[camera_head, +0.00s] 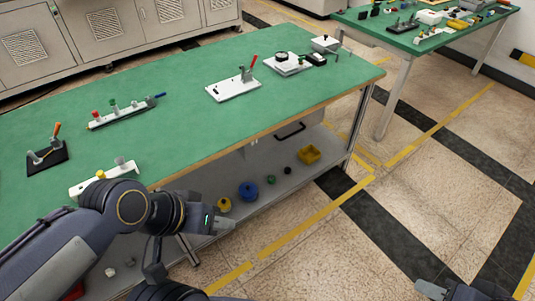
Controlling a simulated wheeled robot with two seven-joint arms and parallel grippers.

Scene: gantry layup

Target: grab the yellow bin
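The yellow bin (308,153) is small. It sits on the grey lower shelf under the green table, near the shelf's right end. My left gripper (224,225) is in front of the table's near edge, to the left of and nearer than the bin, and apart from it. Its grey fingers are seen at an angle and their gap cannot be made out. My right gripper (428,289) is at the bottom right over the floor, partly cut off by the frame edge and well apart from the bin.
The green table (190,130) holds several small fixtures, including a white one with a red handle (236,88). A blue spool (248,190) and a yellow spool (224,204) are on the shelf (270,196), left of the bin. Open floor (400,220) lies at right.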

